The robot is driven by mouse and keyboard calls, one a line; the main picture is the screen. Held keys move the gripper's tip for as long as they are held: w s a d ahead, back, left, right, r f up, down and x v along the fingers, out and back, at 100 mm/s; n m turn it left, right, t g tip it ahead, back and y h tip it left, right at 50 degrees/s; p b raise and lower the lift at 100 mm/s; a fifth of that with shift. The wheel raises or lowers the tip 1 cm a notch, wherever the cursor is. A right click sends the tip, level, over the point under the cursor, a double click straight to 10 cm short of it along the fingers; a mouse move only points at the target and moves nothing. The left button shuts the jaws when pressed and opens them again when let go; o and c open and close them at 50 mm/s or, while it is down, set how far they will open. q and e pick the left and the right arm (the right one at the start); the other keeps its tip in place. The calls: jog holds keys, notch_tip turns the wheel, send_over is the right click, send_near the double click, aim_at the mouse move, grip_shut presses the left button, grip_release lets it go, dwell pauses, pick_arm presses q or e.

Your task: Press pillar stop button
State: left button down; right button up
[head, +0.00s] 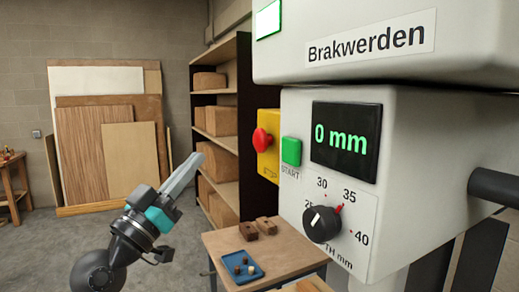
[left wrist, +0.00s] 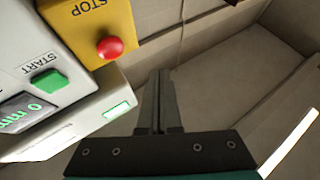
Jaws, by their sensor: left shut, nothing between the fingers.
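The red stop button (head: 262,139) is a round mushroom knob on a yellow box (head: 270,160) marked STOP, on the left side of the grey machine (head: 420,150). It also shows in the left wrist view as a red dome (left wrist: 110,47) on the yellow box (left wrist: 85,30), left of my fingers. My left gripper (head: 193,162) is shut and empty, pointing up and right. In the head view its tips are left of the button and a little lower, with a gap between. In the left wrist view the shut fingers (left wrist: 160,80) do not touch the button. My right gripper is not in view.
A green START button (head: 291,151) sits right of the yellow box, beside a display reading 0 mm (head: 346,138) and a black dial (head: 321,223). Below is a small table (head: 290,252) with a blue tray (head: 241,275) and wooden blocks. A shelf (head: 243,110) with boxes stands behind.

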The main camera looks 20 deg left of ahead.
aim_at(263, 140)
pick_arm(q)
jog(key=shift+m+t+h, duration=0.4)
jog(key=shift+m+h, duration=0.1)
jog(key=shift+m, duration=0.1)
jog(key=s+r, duration=0.1)
jog(key=s+d+r, duration=0.1)
jog(key=shift+s+d+r, duration=0.1)
jog(key=shift+s+r, duration=0.25)
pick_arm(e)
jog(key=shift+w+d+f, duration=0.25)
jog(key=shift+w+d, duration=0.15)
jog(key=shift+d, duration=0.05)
pick_arm(q)
jog(key=shift+w, duration=0.1)
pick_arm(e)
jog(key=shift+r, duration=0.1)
pick_arm(q)
jog(key=w+d+p, duration=0.2)
jog(key=w+d, duration=0.3)
jog(key=w, duration=0.1)
jog(key=shift+w+d, duration=0.3)
jog(key=shift+w, duration=0.05)
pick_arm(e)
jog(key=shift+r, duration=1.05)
pick_arm(q)
jog(key=shift+w+d, duration=0.25)
jog(key=shift+w, duration=0.05)
